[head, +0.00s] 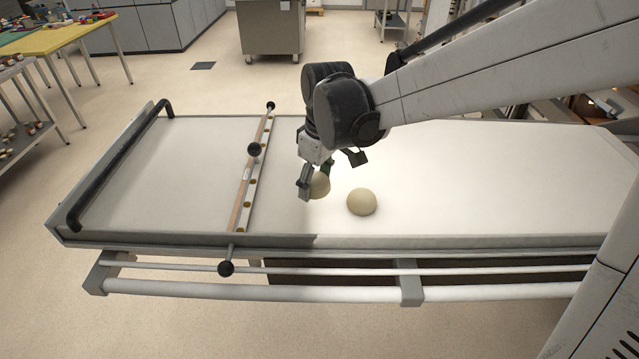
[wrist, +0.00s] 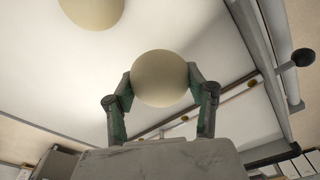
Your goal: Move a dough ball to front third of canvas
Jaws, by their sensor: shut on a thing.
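One dough ball (head: 321,185) is pale, round and held between the fingers of my gripper (head: 316,184), low over the white canvas (head: 480,180). I cannot tell whether it touches the canvas. In the wrist view this ball (wrist: 161,78) sits between the two fingertips of my gripper (wrist: 161,90), which is shut on it. A second dough ball (head: 361,202) rests on the canvas just to the right and nearer the front edge in the head view. It shows cut off at the top of the wrist view (wrist: 92,10).
A crossbar (head: 245,190) with black knobs spans the canvas to the left of my gripper. A black handle (head: 120,165) stands at the left end. A rail (head: 330,292) runs along the front. The canvas right of the second ball is clear.

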